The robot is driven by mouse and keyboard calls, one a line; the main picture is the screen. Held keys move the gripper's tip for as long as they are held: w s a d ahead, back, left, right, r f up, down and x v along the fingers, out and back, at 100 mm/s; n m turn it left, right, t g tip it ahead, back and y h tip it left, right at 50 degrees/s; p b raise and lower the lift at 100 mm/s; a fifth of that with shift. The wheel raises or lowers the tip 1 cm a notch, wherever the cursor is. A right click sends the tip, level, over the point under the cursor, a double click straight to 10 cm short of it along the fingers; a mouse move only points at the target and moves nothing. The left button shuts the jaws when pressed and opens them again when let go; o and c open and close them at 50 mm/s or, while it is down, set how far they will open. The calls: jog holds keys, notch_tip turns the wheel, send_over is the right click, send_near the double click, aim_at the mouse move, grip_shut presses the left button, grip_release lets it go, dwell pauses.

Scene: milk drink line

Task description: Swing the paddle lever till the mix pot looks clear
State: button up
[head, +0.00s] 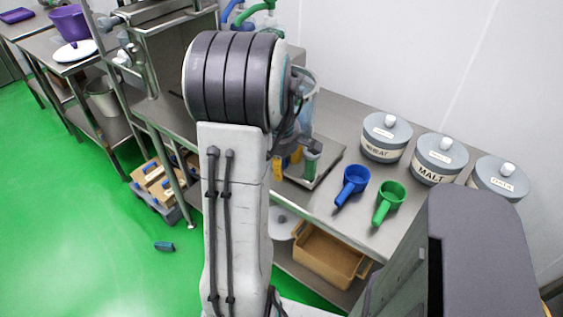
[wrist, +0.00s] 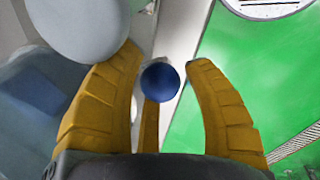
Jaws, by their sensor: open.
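My gripper (wrist: 165,60) is open, its two yellow fingers spread on either side of a dark blue ball knob (wrist: 160,81). The knob looks like the end of the paddle lever; I see no finger closed on it. A narrow yellow strip shows below the knob, and I cannot tell what it belongs to. In the head view my gripper (head: 287,163) is low beside a clear bluish vessel (head: 308,95), perhaps the mix pot, largely hidden behind my arm. Its contents cannot be judged. The lever cannot be made out there.
Lidded grey canisters, one labelled MALT (head: 440,157), stand along the wall on the steel bench. A blue scoop (head: 352,183) and a green scoop (head: 388,201) lie in front of them. A tan bin (head: 325,257) sits below. Green floor is open at left, with a small object (head: 164,246) on it.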

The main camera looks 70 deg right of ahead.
grip_shut()
dwell(0.4)
